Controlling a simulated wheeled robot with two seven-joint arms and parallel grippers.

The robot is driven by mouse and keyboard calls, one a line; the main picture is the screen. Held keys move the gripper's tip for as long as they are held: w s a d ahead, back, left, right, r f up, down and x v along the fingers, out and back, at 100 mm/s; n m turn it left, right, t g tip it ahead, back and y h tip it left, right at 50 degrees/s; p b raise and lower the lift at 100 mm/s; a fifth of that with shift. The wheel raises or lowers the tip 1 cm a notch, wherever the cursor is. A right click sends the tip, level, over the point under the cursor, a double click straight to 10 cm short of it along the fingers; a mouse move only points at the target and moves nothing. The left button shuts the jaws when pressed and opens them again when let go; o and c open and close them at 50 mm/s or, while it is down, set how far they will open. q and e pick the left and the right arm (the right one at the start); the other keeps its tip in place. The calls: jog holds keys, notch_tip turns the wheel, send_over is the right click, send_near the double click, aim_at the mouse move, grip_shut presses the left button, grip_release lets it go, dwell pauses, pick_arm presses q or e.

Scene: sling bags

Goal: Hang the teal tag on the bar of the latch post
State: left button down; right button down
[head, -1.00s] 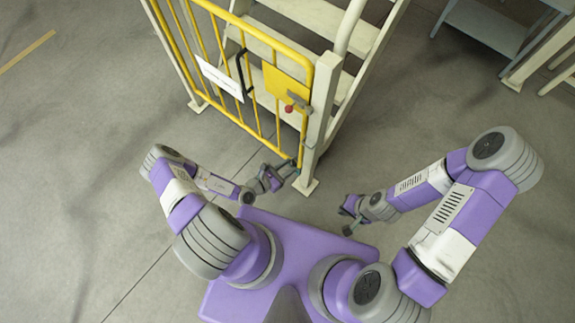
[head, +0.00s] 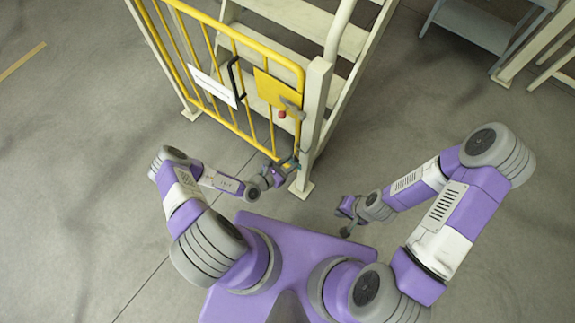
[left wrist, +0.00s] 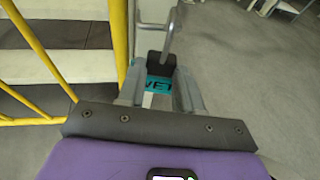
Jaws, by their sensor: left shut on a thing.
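The teal tag (left wrist: 158,84), with part of its pale and dark lettering showing, is between the fingers of my left gripper (left wrist: 162,92) in the left wrist view. A dark block and a bent grey rod (left wrist: 171,35) show just beyond the fingertips; I cannot tell whether the rod touches anything. In the head view my left gripper (head: 286,168) is low beside the cream latch post (head: 315,115), at the gate's lower right corner. The tag is too small to make out there. My right gripper (head: 346,222) is right of the post, with its fingers unclear.
The yellow gate (head: 205,75) carries a white sign (head: 213,86), a black handle (head: 235,80) and a yellow plate (head: 276,90). A red knob (head: 282,114) is at the grey latch. Cream stairs stand behind.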

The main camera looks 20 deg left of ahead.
aim_at(292, 159)
pick_arm(q)
jog(key=shift+p, duration=0.5)
dwell(0.9)
jog(key=shift+w, duration=0.15)
jog(key=shift+w+d, duration=0.3)
jog(key=shift+w, duration=0.45)
jog(key=shift+w+d, duration=0.3)
jog(key=shift+w, duration=0.45)
jog(key=shift+f, duration=0.1)
jog(key=shift+f+b, duration=0.9)
jog(key=shift+f, duration=0.2)
jog(key=c, duration=0.7)
grip_release()
jog(key=shift+o, duration=0.6)
jog(key=o, duration=0.3)
